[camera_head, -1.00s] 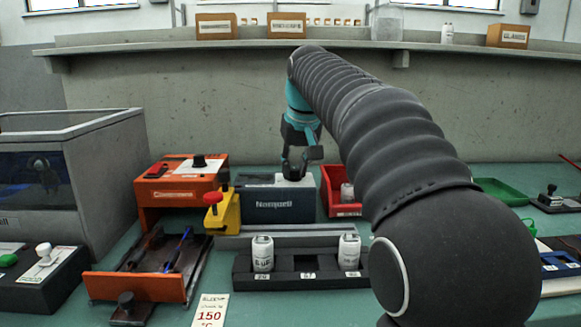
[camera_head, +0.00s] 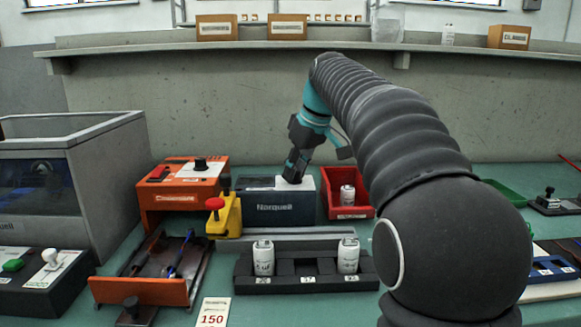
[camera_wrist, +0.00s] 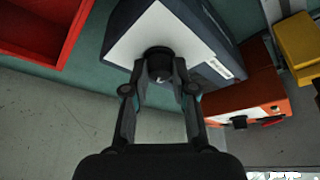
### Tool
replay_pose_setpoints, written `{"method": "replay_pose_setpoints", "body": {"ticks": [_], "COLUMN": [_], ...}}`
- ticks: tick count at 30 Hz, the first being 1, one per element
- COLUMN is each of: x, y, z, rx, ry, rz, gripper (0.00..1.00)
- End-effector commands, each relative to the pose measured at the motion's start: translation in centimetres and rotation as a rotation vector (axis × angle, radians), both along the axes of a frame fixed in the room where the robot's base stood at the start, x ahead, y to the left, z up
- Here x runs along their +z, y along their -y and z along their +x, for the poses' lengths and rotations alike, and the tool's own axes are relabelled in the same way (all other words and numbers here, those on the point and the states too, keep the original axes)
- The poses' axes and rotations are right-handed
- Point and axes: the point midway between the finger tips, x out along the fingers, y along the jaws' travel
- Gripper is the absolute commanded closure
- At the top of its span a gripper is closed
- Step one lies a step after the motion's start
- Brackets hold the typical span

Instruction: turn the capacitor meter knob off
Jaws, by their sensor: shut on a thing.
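The capacitor meter, a dark blue box (camera_head: 268,206) with a pale top, stands at the middle of the bench in the head view. In the wrist view its pale panel (camera_wrist: 190,32) carries a round black knob (camera_wrist: 158,57). My gripper (camera_wrist: 159,77) is shut on this knob, one finger on each side. In the head view my gripper (camera_head: 292,172) reaches down onto the top of the meter and hides the knob. The knob's pointer and its off mark cannot be read.
An orange unit (camera_head: 180,180) and a yellow block with a red knob (camera_head: 226,214) stand left of the meter. A red bin (camera_head: 350,212) is close on the right. A black rack (camera_head: 305,284) with white capacitors lies in front.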

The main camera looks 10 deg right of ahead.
Motion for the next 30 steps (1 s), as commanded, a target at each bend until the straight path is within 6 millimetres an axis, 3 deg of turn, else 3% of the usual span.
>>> {"method": "replay_pose_setpoints", "body": {"ticks": [30], "x": [0.01], "y": [0.44], "z": [0.5], "rx": [0.895], "ry": [0.005], "rz": [-0.008], "gripper": [1.0]}}
